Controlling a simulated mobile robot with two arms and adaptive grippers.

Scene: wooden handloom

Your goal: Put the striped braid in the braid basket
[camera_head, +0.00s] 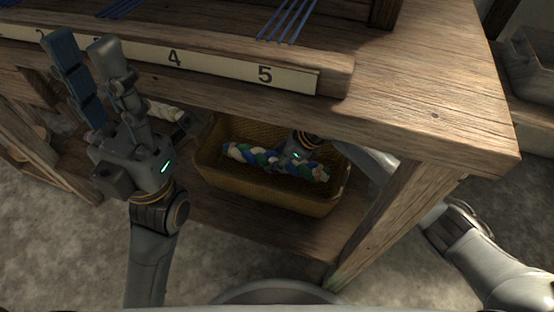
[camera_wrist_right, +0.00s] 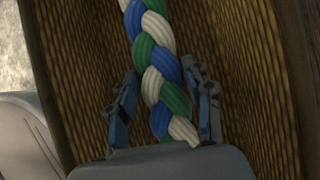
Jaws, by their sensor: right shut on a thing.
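The striped braid (camera_head: 250,155) is blue, green and white. It lies lengthwise within the walls of the woven yellow-brown braid basket (camera_head: 270,202), on the shelf under the loom's bench top. My right gripper (camera_head: 286,162) reaches down into the basket and is shut on the braid near its middle. In the right wrist view the braid (camera_wrist_right: 158,65) runs between the two fingers (camera_wrist_right: 165,105), with basket walls (camera_wrist_right: 255,75) on both sides. I cannot tell whether the braid touches the basket floor. My left gripper (camera_head: 82,42) is raised at the left, open and empty.
A wooden bench top (camera_head: 420,75) with a numbered strip (camera_head: 215,62) overhangs the basket. A wooden post (camera_head: 385,215) stands right of it. Blue strands (camera_head: 288,20) lie on top. A pale roll (camera_head: 165,112) is left of the basket, partly hidden by my left gripper.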

